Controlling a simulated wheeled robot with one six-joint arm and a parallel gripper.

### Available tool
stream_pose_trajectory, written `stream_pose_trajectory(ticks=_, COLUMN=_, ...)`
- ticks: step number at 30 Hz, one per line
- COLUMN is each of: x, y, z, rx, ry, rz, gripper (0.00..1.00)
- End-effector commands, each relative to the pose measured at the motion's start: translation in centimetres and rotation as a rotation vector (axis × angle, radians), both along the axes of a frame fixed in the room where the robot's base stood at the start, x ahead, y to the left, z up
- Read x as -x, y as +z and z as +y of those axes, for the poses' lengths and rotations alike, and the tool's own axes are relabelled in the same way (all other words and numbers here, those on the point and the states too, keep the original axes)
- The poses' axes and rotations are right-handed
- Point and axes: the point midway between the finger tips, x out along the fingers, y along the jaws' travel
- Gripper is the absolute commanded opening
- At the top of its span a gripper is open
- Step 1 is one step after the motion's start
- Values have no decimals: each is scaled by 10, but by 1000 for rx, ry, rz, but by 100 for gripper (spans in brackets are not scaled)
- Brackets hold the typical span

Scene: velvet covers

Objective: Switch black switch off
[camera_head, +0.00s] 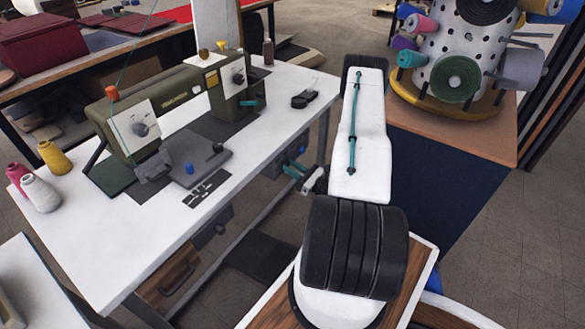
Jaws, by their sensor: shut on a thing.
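A black switch box (275,164) hangs under the front edge of the white sewing table, toward its right end. A small blue part shows on its face. My white arm hides the area to the right of the gripper.
An olive sewing machine (180,97) stands on the white table (85,235). Several thread cones (42,193) stand at its left end. A wooden drawer (172,280) hangs below. A dark blue cabinet (430,185) bearing a fabric-roll rack (468,45) stands right of my arm.

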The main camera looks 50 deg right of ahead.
Motion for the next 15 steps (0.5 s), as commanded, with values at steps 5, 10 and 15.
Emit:
stream_pose_trajectory(ticks=5, x=0, y=0, z=0, rx=0, ry=-1, rz=0, gripper=38)
stream_pose_trajectory(ticks=10, x=0, y=0, z=0, rx=0, ry=-1, rz=1, gripper=45)
stream_pose_trajectory(ticks=15, x=2, y=0, z=0, rx=0, ry=-2, rz=1, gripper=45)
